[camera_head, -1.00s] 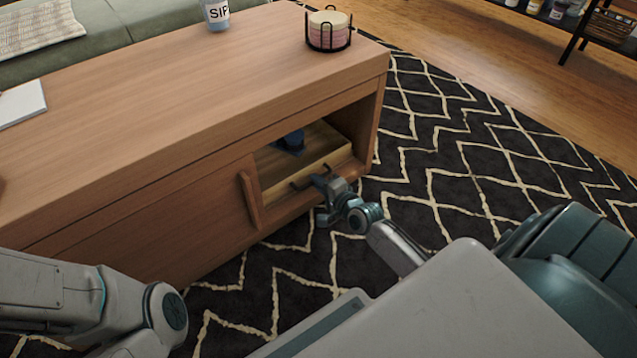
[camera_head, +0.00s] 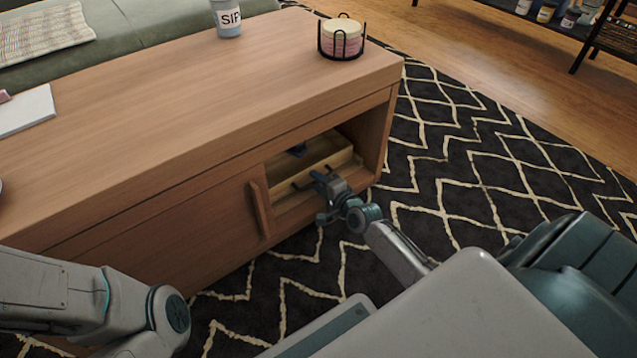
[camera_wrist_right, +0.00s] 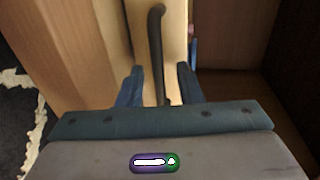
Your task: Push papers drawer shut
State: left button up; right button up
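The papers drawer (camera_head: 335,160), a light wooden box with a dark bar handle, sits inside the open right compartment of the wooden coffee table (camera_head: 230,90). Its front lies behind the compartment's front edge. My right gripper (camera_head: 322,183) is at the drawer front. In the right wrist view, its two fingers (camera_wrist_right: 160,85) are apart, with the dark handle (camera_wrist_right: 156,45) between them. Whether they touch the handle is unclear. My left arm shows at lower left, but its gripper is out of view.
A sliding door with a vertical wooden handle (camera_head: 259,210) covers the compartment's left side. On the tabletop stand a cup (camera_head: 227,18), a coaster holder (camera_head: 341,38) and a white pad (camera_head: 25,110). A dark patterned rug (camera_head: 470,170) lies clear to the right.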

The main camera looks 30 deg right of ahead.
jog(key=p+v, duration=0.4)
jog(key=v, duration=0.6)
jog(key=shift+s, duration=0.35)
jog(key=shift+d, duration=0.1)
